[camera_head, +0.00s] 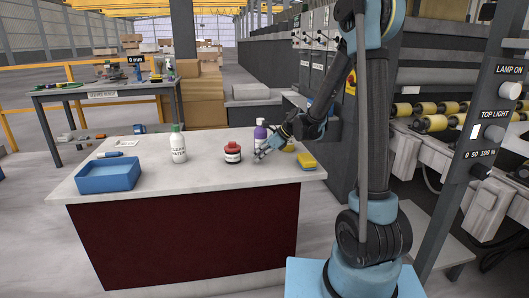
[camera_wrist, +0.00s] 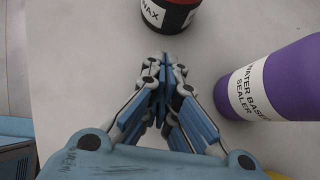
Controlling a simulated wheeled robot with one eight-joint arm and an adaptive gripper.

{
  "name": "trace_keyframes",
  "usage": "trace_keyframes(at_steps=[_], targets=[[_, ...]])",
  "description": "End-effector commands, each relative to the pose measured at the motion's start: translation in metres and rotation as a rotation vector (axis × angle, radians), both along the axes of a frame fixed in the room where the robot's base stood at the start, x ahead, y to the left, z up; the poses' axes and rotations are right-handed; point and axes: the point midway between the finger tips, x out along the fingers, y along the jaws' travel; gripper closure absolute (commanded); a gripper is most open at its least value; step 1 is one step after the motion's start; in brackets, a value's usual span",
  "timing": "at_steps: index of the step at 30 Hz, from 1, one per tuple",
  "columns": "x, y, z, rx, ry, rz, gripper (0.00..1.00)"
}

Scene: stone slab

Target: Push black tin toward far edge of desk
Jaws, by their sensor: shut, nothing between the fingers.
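The black tin (camera_head: 232,153) with red parts and a white label stands upright on the light stone slab (camera_head: 110,210), near the middle. In the wrist view the tin (camera_wrist: 168,14) is at the top, cut off by the frame edge, with "WAX" on its label. My gripper (camera_head: 261,153) is shut and empty, low over the slab, just right of the tin in the head view. In the wrist view the shut fingertips (camera_wrist: 163,62) point toward the tin and lie close to it.
A purple sealer bottle (camera_wrist: 275,80) stands close beside my gripper. A yellow sponge-like block (camera_head: 306,161) lies on the slab's right. A white bottle (camera_head: 178,146) stands left of the tin, with a blue tray (camera_head: 108,180) farther left. The slab's front middle is clear.

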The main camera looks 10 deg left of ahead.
Motion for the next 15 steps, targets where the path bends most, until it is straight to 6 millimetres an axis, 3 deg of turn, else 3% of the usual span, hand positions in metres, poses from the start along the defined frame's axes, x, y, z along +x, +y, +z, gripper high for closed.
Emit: trace_keyframes(at_steps=[6, 15], targets=[[0.003, 0.029, 0.0, 0.0, -0.001, 0.002, 1.0], [0.004, 0.04, 0.0, 0.0, 0.0, 0.0, 1.0]])
